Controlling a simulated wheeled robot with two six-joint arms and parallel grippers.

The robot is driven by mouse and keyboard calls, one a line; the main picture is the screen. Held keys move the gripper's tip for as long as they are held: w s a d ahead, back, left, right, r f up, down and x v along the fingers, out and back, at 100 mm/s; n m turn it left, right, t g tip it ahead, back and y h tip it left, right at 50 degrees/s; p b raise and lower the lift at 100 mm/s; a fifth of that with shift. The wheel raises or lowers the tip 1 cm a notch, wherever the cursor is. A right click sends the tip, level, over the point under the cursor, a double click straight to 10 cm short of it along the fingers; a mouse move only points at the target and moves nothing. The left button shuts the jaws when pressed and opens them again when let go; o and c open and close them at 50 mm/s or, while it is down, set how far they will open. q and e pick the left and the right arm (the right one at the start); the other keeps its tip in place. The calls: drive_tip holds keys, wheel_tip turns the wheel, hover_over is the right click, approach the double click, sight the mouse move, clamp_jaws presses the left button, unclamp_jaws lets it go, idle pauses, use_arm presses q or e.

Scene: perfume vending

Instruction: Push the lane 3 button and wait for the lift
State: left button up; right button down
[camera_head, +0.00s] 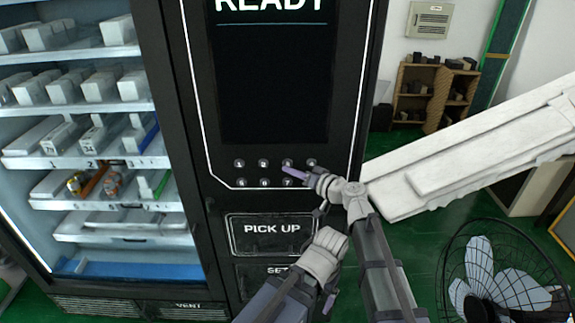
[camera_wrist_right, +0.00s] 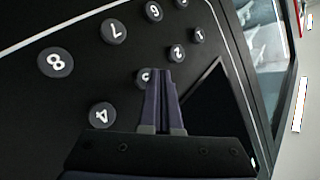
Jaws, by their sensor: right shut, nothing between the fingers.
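The vending machine's keypad panel (camera_head: 225,172) has two rows of numbered round buttons. The lane 3 button (camera_head: 287,162) is in the upper row; in the right wrist view the 3 button (camera_wrist_right: 142,75) is partly hidden behind my fingertips. My right gripper (camera_head: 286,170) is shut and empty, its tips at or just in front of the lower part of that button; contact cannot be told. The screen (camera_head: 270,75) above reads READY. A blue strip (camera_head: 130,270) lies at the bottom of the lit cabinet; whether it is the lift is unclear.
Shelves (camera_head: 85,160) with white boxes and several coloured items stand behind the glass at left. A PICK UP hatch (camera_head: 270,235) is below the keypad. A black wire fan (camera_head: 505,275) stands at lower right, and a wooden rack (camera_head: 435,95) is behind.

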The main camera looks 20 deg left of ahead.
drive_tip(key=shift+w, duration=0.1)
drive_tip(key=shift+w+a, duration=0.1)
drive_tip(key=shift+w, duration=0.2)
drive_tip(key=shift+w+a, duration=0.15)
drive_tip(key=shift+w, duration=0.25)
idle(0.9)
drive_tip(key=shift+s, duration=0.1)
drive_tip(key=shift+s+d, duration=0.25)
drive_tip(key=shift+s, duration=0.45)
drive_tip(key=s, duration=0.2)
drive_tip(key=s+d, duration=0.1)
drive_tip(key=s, duration=0.1)
drive_tip(key=shift+s+d, duration=0.2)
drive_tip(key=shift+s, duration=0.2)
idle(0.6)
